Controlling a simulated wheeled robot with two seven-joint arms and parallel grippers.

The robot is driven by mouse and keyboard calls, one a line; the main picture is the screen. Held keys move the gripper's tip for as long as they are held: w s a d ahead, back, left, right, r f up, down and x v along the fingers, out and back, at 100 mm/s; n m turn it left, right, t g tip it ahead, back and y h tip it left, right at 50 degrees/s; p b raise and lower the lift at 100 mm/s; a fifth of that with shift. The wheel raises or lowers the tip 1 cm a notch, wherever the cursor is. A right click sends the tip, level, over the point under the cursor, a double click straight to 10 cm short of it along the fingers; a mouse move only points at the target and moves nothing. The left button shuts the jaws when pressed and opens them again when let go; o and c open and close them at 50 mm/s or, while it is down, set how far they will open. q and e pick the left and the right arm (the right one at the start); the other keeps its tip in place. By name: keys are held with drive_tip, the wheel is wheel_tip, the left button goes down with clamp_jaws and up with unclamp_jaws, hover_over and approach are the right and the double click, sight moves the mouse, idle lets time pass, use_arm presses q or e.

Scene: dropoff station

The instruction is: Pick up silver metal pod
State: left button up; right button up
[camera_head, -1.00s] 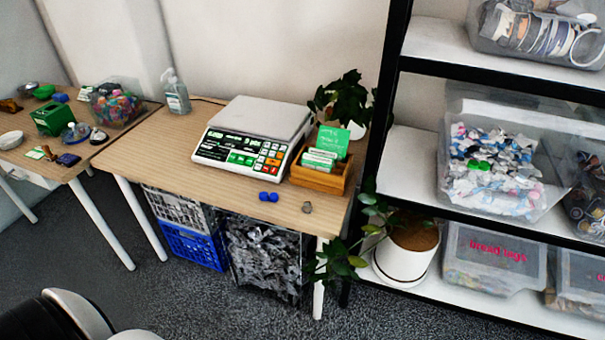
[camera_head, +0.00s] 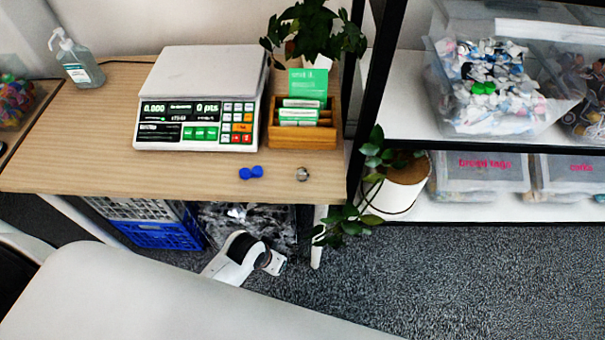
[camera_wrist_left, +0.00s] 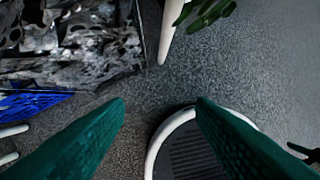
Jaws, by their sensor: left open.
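The silver metal pod (camera_head: 302,174) is a small round grey piece on the wooden table (camera_head: 130,178), near its front right edge. It does not show in the left wrist view. My left gripper (camera_wrist_left: 160,100) shows two green fingers spread wide, with only grey floor between their tips. It is empty and apart from the pod. In the head view a white arm part of mine is low in front of the table, below the pod; its fingers cannot be made out there. My right gripper is not in view.
Blue pods (camera_head: 251,172) lie left of the silver pod. A scale (camera_head: 200,126) and a wooden box (camera_head: 300,136) stand behind. A potted plant (camera_head: 404,184) and a shelf (camera_head: 440,212) are at the right. Crates, one blue (camera_head: 165,236), sit under the table.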

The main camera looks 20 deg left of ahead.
use_arm(q)
drive_tip(key=w+d+r+h, duration=0.2)
drive_tip(key=w+d+r, duration=0.3)
drive_tip(key=w+r, duration=0.35)
wheel_tip(320, 180, up, 18)
drive_tip(key=g+y+b, duration=0.1)
drive_tip(key=g+y, duration=0.1)
drive_tip(key=y, duration=0.1)
hover_over(302, 170)
drive_tip(key=s, duration=0.2)
drive_tip(key=shift+n, duration=0.4)
drive_tip(key=f, duration=0.4)
drive_tip(key=w+f, duration=0.1)
drive_tip(key=f, duration=0.1)
drive_tip(key=shift+d+f, duration=0.15)
drive_tip(key=shift+d, duration=0.2)
drive_tip(key=shift+w+a+f+b, duration=0.1)
drive_tip(key=shift+w+f, duration=0.05)
drive_tip(key=shift+f, duration=0.75)
drive_tip(key=shift+w+a+f+b, duration=0.1)
drive_tip(key=shift+a+f, duration=0.05)
drive_tip(key=shift+f, duration=0.75)
drive_tip(key=shift+w+a+f+b, duration=0.1)
drive_tip(key=shift+w+f, duration=0.05)
drive_tip(key=shift+f, duration=0.75)
drive_tip(key=c, duration=1.1)
